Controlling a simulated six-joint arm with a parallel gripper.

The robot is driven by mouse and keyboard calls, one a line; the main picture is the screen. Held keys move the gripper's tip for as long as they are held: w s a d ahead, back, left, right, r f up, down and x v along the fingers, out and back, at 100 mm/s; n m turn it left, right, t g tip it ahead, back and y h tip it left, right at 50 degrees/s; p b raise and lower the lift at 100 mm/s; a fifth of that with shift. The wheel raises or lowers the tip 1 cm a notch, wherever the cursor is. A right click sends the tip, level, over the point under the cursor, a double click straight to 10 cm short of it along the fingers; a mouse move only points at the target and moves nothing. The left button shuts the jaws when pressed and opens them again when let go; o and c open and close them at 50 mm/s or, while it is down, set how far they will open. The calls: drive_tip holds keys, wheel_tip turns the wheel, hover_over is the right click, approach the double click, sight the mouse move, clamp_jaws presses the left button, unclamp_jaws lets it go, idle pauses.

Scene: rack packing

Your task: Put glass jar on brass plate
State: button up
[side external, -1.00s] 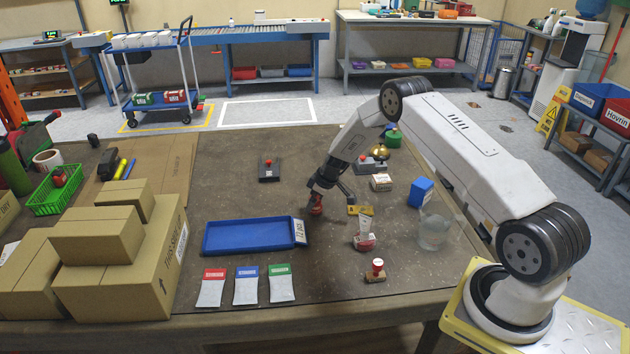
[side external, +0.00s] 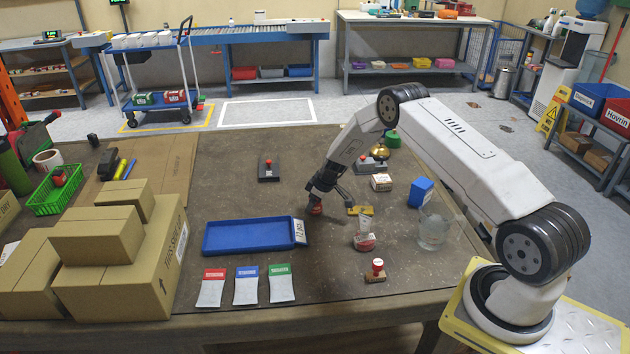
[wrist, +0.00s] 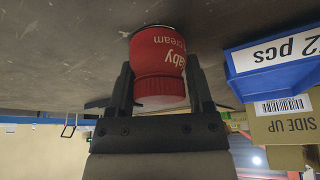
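A clear glass jar (side external: 433,232) stands on the table at the right, near my arm's base. A small flat brass-coloured plate (side external: 360,211) lies left of it, behind a white tube. My gripper (side external: 317,203) points down near the middle of the table, left of the plate. Its fingers (wrist: 161,88) are closed around a red cream jar (wrist: 158,60) with a ribbed red lid. The red jar's far end is at or just above the table; I cannot tell if it touches. The glass jar and plate are not in the wrist view.
A blue tray (side external: 250,236) lies left of my gripper. Cardboard boxes (side external: 110,240) fill the left.

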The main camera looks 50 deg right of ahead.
clamp_jaws()
drive_tip(key=shift+r, duration=0.1)
drive_tip(key=shift+r, duration=0.7)
drive_tip(key=s+a+r, duration=0.4)
drive_tip(key=s+r, duration=0.7)
drive_tip(key=s, duration=0.2)
drive_tip(key=shift+s+r, duration=0.15)
drive_tip(key=shift+r, duration=0.05)
drive_tip(key=shift+a, duration=0.1)
